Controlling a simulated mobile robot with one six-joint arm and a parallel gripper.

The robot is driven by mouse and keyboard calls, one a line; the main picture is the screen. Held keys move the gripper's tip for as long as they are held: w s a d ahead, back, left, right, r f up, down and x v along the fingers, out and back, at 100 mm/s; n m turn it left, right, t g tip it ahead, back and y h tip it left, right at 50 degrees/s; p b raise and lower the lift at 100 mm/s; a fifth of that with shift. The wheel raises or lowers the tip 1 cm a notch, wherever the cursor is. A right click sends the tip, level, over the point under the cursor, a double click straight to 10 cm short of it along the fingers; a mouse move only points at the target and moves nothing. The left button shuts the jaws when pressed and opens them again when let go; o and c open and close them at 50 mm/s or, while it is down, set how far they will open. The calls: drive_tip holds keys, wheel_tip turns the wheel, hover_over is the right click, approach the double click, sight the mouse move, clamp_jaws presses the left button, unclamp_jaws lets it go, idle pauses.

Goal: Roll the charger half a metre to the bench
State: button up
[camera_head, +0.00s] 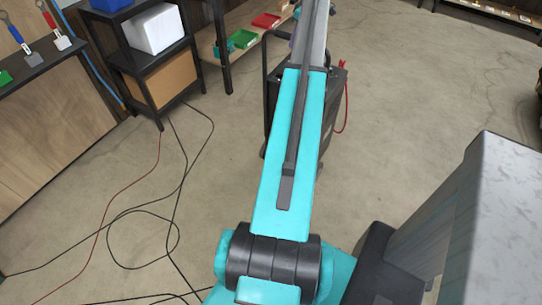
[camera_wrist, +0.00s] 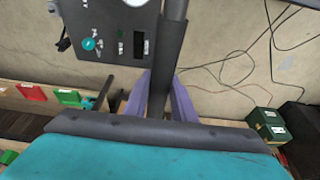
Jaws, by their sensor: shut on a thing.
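The charger (camera_head: 337,100) is a dark box standing on the concrete floor, partly hidden behind my arm. A red cable hangs at its right side. In the wrist view its panel (camera_wrist: 110,48) shows a white gauge, a teal knob and a dark slot. A dark handle bar (camera_wrist: 171,62) runs up from it. The purple fingers of my gripper (camera_wrist: 161,82) sit on both sides of the bar and are shut on it. In the head view my arm hides the grip. A dark-topped bench (camera_head: 45,66) with wooden panels stands at the left, with tools above it.
A black shelf rack (camera_head: 160,84) holds a white box and a cardboard box. Behind it a wooden shelf (camera_head: 210,47) carries red and green trays. Black cables (camera_head: 178,190) loop over the floor at left. A large grey block (camera_head: 460,220) stands at right. Floor right of the charger is clear.

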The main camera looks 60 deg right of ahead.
drive_tip(key=shift+d, duration=1.3)
drive_tip(key=o, duration=2.2)
drive_tip(key=shift+a, duration=0.1)
drive_tip(key=shift+r, duration=0.1)
drive_tip(key=shift+r+p, duration=2.1)
drive_tip(key=shift+r, duration=2.3)
